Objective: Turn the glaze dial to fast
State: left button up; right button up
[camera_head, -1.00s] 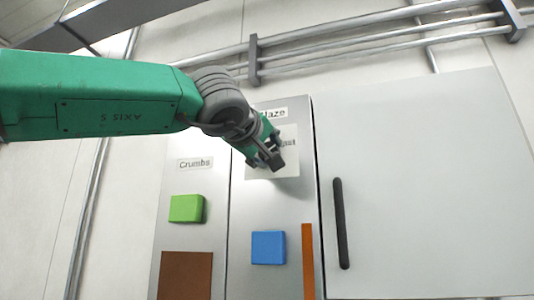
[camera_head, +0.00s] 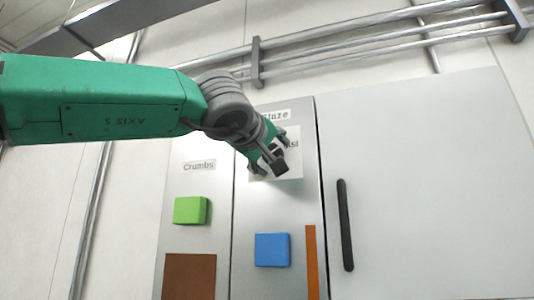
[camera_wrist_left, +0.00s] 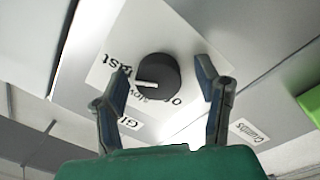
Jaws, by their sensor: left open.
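The glaze dial (camera_wrist_left: 168,70) is a dark round knob with a white pointer line, on a white plate (camera_wrist_left: 85,75) in the left wrist view. The pointer points left in that view, towards the side where the "fast" lettering stands. The "slow" and "off" lettering is partly hidden. My left gripper (camera_wrist_left: 163,68) is open, with one finger on each side of the dial; I cannot tell whether they touch it. My right gripper is not in view.
Below the dial plate is a blue block (camera_head: 272,249). A green block (camera_head: 190,210) is on the Crumbs panel to the left. A grey door with a black handle (camera_head: 345,225) is to the right. Metal pipes (camera_head: 370,35) run above.

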pick_arm(q)
jog(key=v, duration=1.1)
jog(key=shift+s+a+f, duration=0.15)
jog(key=shift+s+a, duration=0.05)
jog(key=shift+d, duration=0.15)
